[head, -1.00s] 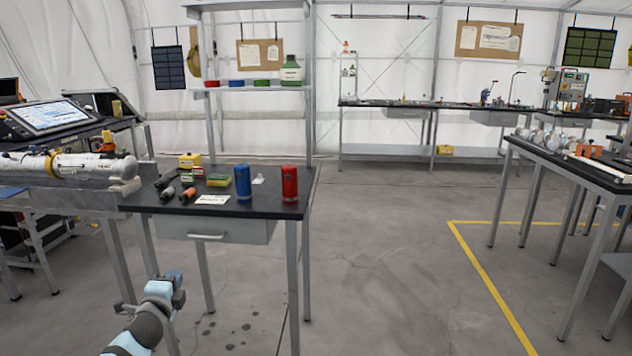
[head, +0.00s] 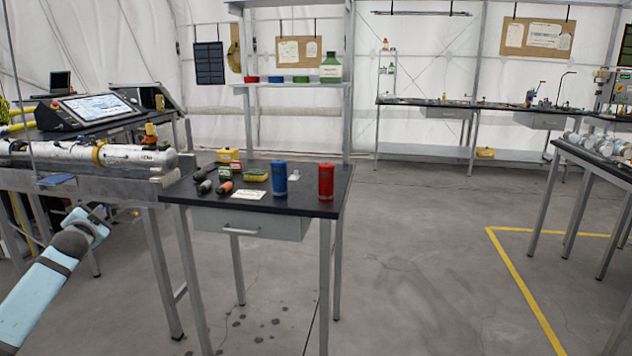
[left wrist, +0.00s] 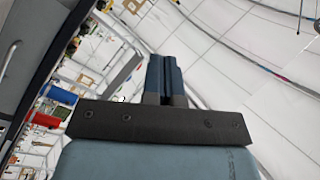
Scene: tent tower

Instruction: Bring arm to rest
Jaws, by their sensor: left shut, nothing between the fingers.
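My left arm, light blue and grey, comes in from the lower left of the head view. Its far end (head: 98,222) is in front of the left bench, beside the legs of the black-topped table; the fingertips are too small to make out there. In the left wrist view my left gripper (left wrist: 163,72) has its two dark blue fingers closed together with nothing between them. My right arm and gripper are in neither view.
The black-topped table (head: 308,198) bears a blue canister (head: 279,178), a red canister (head: 326,181) and small tools. A white cylinder (head: 135,158) lies on the left bench. Open floor (head: 420,270) lies right of the table. A grey drawer front fills the wrist view's left edge.

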